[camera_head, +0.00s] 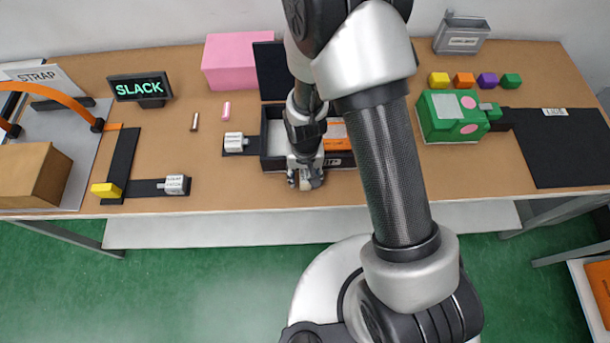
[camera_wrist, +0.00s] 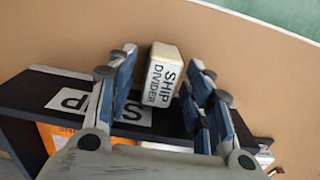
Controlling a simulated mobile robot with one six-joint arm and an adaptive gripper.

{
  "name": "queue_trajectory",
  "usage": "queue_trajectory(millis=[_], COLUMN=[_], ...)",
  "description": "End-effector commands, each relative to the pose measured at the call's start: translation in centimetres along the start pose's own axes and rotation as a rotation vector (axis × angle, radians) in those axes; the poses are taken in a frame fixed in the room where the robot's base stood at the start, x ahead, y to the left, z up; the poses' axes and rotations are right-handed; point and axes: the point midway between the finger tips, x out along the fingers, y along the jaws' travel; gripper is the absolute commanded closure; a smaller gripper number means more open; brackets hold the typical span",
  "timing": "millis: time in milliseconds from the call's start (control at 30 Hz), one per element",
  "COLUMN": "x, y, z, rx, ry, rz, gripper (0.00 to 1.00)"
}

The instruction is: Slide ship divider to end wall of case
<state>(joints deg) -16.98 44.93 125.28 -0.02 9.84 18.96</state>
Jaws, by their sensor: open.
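The ship divider block (camera_wrist: 163,75) is cream-white with black lettering "SHIP DIVIDER". In the wrist view it stands between the two fingers of my gripper (camera_wrist: 162,88), with a visible gap on both sides. My gripper (camera_head: 306,176) is open, at the front edge of the case in the head view. The case (camera_wrist: 37,97) is dark and carries a white, partly covered label on its front. In the head view the case (camera_head: 263,140) has a pale interior at left and an orange part (camera_head: 336,130) at right. My arm hides much of its middle.
A dark panel (camera_head: 270,70) and a pink box (camera_head: 238,62) stand behind the case. A white labelled block (camera_head: 234,141) sits at its left. A green fixture (camera_head: 449,117) stands to the right. A "SLACK" sign (camera_head: 140,88) stands at left. The table front is narrow.

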Motion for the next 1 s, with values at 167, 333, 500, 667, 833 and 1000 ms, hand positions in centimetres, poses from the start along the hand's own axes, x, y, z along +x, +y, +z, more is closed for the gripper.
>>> queue_trajectory(millis=[167,333,500,667,833,1000], x=[0.26,0.23,0.22,0.22,0.22,0.21], y=[-0.01,-0.01,-0.01,-0.01,-0.01,-0.01], z=[-0.03,-0.03,-0.03,-0.03,-0.03,-0.03], rx=[0.0,0.0,0.0,0.0,0.0,0.0], ry=[0.001,0.001,0.001,0.001,0.001,0.001], rz=[0.0,0.0,0.0,0.0,0.0,0.0], gripper=[0.53,0.55,0.67,0.77,0.89,1.0])
